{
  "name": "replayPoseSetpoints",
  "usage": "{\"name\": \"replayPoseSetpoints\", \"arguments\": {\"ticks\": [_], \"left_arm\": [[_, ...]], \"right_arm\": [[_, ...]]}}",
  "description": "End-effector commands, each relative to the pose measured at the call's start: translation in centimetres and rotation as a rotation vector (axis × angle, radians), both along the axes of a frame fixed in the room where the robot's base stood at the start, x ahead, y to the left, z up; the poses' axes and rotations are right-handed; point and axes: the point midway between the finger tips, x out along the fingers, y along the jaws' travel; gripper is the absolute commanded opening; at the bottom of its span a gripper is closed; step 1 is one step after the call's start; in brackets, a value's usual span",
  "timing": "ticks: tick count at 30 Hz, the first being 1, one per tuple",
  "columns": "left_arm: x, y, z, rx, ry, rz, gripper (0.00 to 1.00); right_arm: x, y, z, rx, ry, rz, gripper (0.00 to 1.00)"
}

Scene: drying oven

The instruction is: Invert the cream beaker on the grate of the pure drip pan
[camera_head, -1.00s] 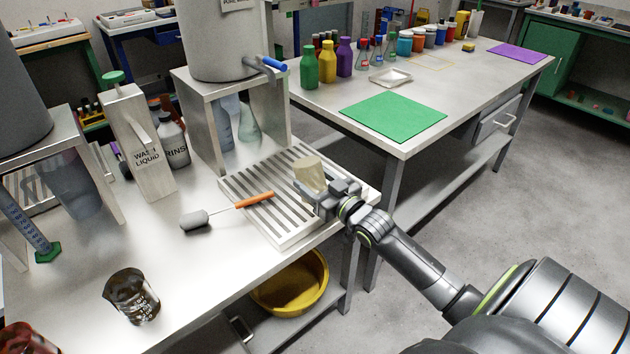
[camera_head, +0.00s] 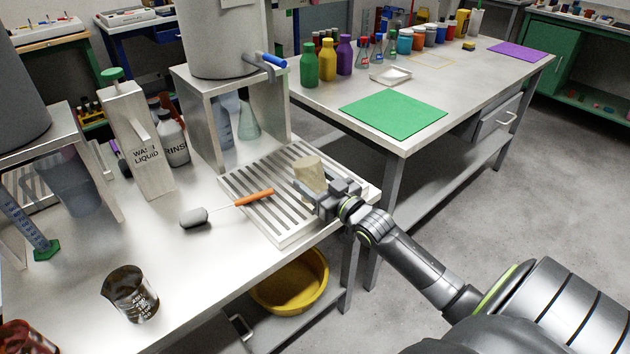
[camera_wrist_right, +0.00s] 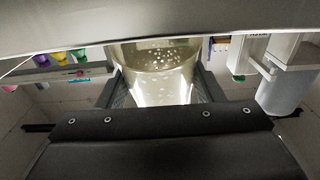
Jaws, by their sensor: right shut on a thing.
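The cream beaker (camera_head: 309,172) is over the right part of the slotted metal grate of the drip pan (camera_head: 262,206). My right gripper (camera_head: 317,192) is shut on the beaker from the near right side. In the right wrist view the beaker (camera_wrist_right: 157,80) sits between the two fingers, its wall clear with bright specks. That view shows the surroundings upside down, so my wrist is rolled over. The beaker looks close to vertical in the head view. I cannot tell whether its lower edge touches the grate. My left gripper is not in view.
A brush with an orange handle (camera_head: 254,198) lies partly across the grate's left edge. A steel stand (camera_head: 198,130) with a large tank rises behind the grate. A wash liquid container (camera_head: 140,150) and a dark-filled beaker (camera_head: 131,295) stand left. A yellow basin (camera_head: 290,290) is below.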

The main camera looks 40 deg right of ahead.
Motion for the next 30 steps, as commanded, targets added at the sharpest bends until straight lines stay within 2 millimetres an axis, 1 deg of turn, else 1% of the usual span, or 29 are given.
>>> {"name": "replayPoseSetpoints", "arguments": {"ticks": [1,2,7,17,23,24,30], "left_arm": [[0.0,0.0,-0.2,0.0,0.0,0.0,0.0],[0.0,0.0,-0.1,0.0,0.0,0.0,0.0],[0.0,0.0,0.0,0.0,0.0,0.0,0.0],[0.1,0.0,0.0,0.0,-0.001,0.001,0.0],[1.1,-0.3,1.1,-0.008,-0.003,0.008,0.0],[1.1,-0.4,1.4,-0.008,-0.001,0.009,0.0],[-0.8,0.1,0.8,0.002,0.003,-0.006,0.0]], "right_arm": [[0.0,0.0,-0.1,0.0,0.0,0.0,0.35],[0.0,0.0,-0.1,0.0,0.0,0.0,0.63],[0.0,0.0,-0.1,0.0,0.0,0.0,0.85],[0.0,0.0,-0.1,0.0,0.0,0.0,0.86],[0.0,0.0,-0.1,0.0,0.0,0.0,0.86],[-0.2,0.0,0.0,0.0,0.001,-0.001,0.86],[-2.5,-0.2,0.1,0.0,0.003,-0.001,0.86]]}}
